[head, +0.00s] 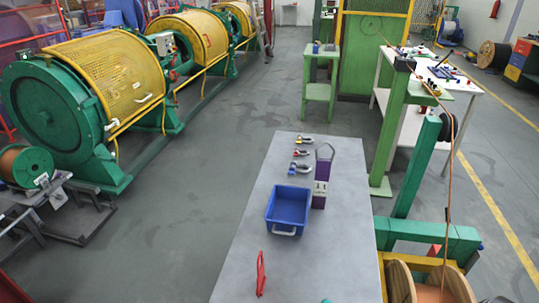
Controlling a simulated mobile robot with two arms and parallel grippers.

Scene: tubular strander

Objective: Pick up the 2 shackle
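Several small metal pieces with coloured ends lie at the far end of the grey table (262,215). Two look like shackles with grey bows: a far one (305,139) and a nearer one (303,168) with blue and yellow at its left end. A smaller red and yellow piece (300,153) lies between them; I cannot tell what it is. All rest on the table, apart from each other. Neither of my grippers shows in the head view.
A blue bin (287,207) with a pale handle stands mid-table. A purple tall item with a grey loop (321,185) stands right of the shackles. A red object (261,275) lies nearer. Green posts and a wooden reel (430,288) are at right; open floor lies left.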

